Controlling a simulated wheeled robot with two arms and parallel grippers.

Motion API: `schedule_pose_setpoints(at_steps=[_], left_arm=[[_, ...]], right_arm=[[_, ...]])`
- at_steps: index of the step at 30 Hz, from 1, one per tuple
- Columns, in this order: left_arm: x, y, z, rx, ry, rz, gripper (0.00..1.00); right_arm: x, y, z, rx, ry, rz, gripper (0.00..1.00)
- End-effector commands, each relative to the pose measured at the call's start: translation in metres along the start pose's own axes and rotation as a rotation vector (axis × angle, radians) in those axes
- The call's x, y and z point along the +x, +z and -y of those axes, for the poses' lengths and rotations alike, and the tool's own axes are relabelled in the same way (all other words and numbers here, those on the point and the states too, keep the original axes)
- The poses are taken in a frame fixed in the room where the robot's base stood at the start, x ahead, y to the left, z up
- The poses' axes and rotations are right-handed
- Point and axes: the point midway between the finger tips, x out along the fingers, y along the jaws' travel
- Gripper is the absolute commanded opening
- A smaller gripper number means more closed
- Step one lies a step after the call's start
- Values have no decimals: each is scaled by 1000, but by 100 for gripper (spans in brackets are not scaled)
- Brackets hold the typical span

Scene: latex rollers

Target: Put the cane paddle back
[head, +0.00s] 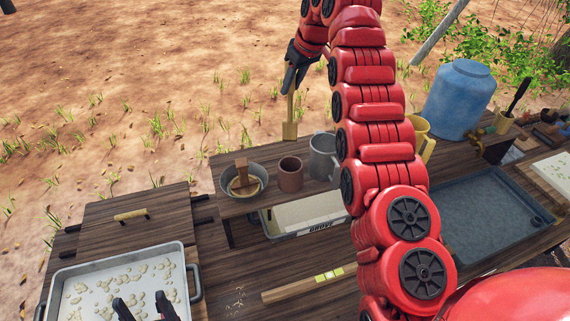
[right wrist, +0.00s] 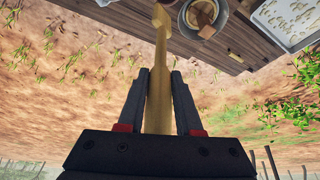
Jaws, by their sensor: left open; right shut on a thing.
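The cane paddle (head: 290,128) is pale yellow wood with a flat end. It hangs upright, flat end down, from my right gripper (head: 291,84), near the back edge of the raised wooden shelf, above the brown cup (head: 291,180) in the picture. In the right wrist view the fingers (right wrist: 160,80) are shut on the paddle's shaft (right wrist: 158,98), and its end points towards the shelf. My left gripper (head: 141,302) is open and empty over the metal tray at the lower left.
The shelf holds a grey bowl (head: 229,180) with a wooden block, a grey jug (head: 322,160) and a yellow mug (head: 422,150). A blue barrel (head: 460,98) stands behind. The metal tray (head: 72,274) holds pale scraps. A dark basin (head: 485,215) is at right.

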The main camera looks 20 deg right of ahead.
Motion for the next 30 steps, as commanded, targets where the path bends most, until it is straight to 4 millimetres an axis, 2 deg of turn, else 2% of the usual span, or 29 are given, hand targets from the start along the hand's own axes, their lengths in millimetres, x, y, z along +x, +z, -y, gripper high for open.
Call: schedule_pose_setpoints(at_steps=[7,11,12,15,18,24,30], left_arm=[[-60,10,-3,0,0,1,69],[-79,13,-4,0,0,1,69],[-74,12,-4,0,0,1,69],[-76,13,-4,0,0,1,69],[-64,11,-3,0,0,0,69],[-58,10,-3,0,0,1,69],[-54,9,-3,0,0,1,69]], right_arm=[[55,26,-2,3,2,1,0],[79,38,-3,3,2,4,0],[80,39,-4,4,3,5,0],[97,46,-3,5,-1,2,0],[106,48,-1,1,-2,2,0],[124,56,-1,2,-2,1,0],[132,60,-1,2,0,2,0]])
